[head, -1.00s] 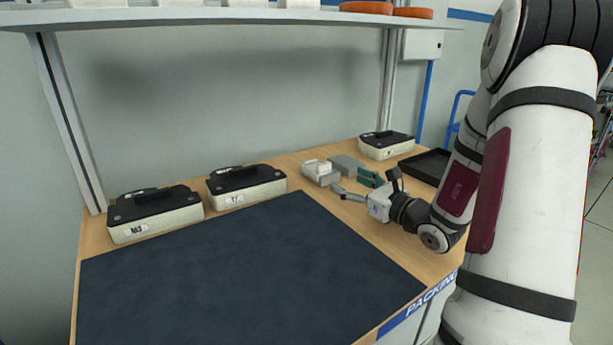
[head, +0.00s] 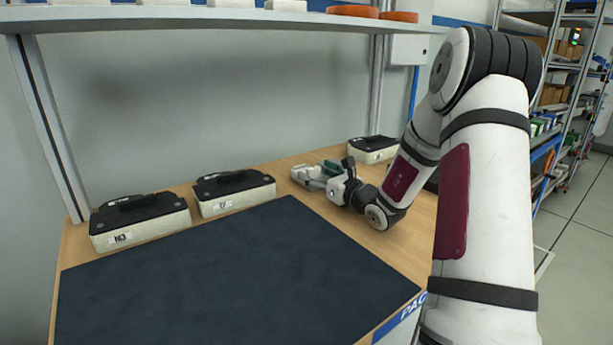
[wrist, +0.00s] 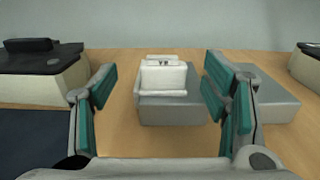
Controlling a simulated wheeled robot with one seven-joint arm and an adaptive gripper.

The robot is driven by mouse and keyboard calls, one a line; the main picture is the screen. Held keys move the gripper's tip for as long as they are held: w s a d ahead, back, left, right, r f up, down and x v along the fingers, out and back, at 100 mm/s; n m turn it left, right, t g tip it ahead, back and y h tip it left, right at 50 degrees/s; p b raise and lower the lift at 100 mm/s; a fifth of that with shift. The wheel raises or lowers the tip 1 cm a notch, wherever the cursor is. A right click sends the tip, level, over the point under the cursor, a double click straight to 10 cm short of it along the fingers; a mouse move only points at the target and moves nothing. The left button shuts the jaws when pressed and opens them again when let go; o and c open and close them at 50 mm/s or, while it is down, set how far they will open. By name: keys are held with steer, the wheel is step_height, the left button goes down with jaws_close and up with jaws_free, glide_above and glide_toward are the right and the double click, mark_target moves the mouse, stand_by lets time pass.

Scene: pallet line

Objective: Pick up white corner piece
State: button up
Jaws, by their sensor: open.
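The white corner piece (wrist: 163,78) rests on a grey block (wrist: 178,110) in the wrist view. It has a raised back and lies ahead, between the lines of my two fingers. My gripper (wrist: 158,88) is open and empty, with green-padded fingers apart on either side of the piece. The right finger overlaps a second grey block (wrist: 262,100) in the picture. In the head view my gripper (head: 318,174) is low over the wooden table, close to the blocks, and partly covers them.
Labelled black-topped boxes stand along the back: one at left (head: 140,220), one beside it (head: 234,192), one at right (head: 372,150). A dark mat (head: 235,275) covers the front of the table (head: 400,235). A shelf (head: 210,17) hangs above.

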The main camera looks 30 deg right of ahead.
steer(key=shift+w, duration=1)
steer(key=c, duration=1.4)
steer(key=shift+r, duration=0.15)
steer(key=shift+r, duration=0.3)
step_height(320, 180, up, 3)
steer(key=shift+r+p, duration=0.1)
steer(key=shift+p, duration=0.4)
steer(key=s+a, duration=0.3)
steer(key=s, duration=0.1)
steer(key=s+a, duration=0.4)
steer(key=s+a+r+p, duration=0.1)
steer(key=s+a, duration=0.2)
steer(key=s, duration=0.1)
steer(key=shift+s+a, duration=0.1)
steer(key=shift+a, duration=0.1)
